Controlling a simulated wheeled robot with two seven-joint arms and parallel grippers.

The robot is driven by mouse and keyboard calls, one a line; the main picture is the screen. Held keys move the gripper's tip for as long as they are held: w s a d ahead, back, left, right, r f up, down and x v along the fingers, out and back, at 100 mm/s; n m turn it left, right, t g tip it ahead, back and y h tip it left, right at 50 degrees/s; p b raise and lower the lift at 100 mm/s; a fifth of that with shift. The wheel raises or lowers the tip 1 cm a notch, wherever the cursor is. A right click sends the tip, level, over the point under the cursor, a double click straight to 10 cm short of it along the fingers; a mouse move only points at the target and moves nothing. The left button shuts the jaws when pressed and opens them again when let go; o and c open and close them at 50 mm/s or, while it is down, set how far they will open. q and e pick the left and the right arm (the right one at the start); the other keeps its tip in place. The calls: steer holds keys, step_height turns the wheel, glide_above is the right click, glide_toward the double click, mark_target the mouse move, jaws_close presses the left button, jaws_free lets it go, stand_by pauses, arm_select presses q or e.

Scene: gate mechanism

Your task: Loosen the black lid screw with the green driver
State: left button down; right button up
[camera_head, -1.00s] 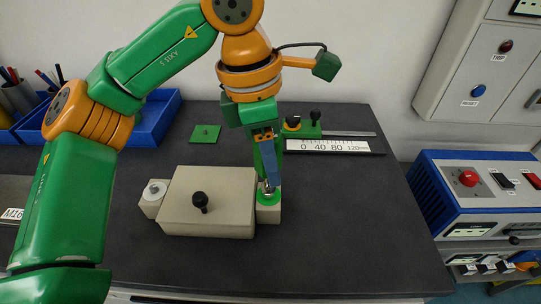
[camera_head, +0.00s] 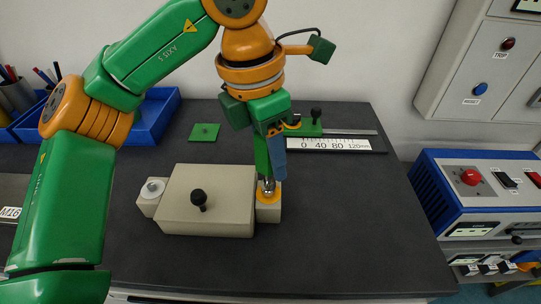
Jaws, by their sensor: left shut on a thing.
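A beige box (camera_head: 225,218) with a flat lid stands on the dark table. A black knob-headed screw (camera_head: 199,198) stands upright on its lid. At the box's right end is a beige block (camera_head: 268,215) with an orange ring (camera_head: 268,196) on top. My left gripper (camera_head: 268,178) points down over this block, shut on a small metal knob (camera_head: 268,186) at the ring's centre. The fingers hide part of the knob. The gripper is to the right of the black screw and apart from it. No green driver can be made out. My right gripper is out of view.
A small green plate (camera_head: 205,132) and a ruler slide (camera_head: 335,144) lie behind. A blue-and-white control unit (camera_head: 480,195) stands right. The table's front right is clear.

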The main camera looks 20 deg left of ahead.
arm_select(q)
steer(key=n, duration=0.3)
steer(key=shift+f+b, duration=0.15)
steer(key=shift+b, duration=0.15)
step_height(320, 180, up, 7)
steer(key=p, duration=0.6)
steer(key=shift+f, duration=0.2)
steer(key=shift+w, duration=0.1)
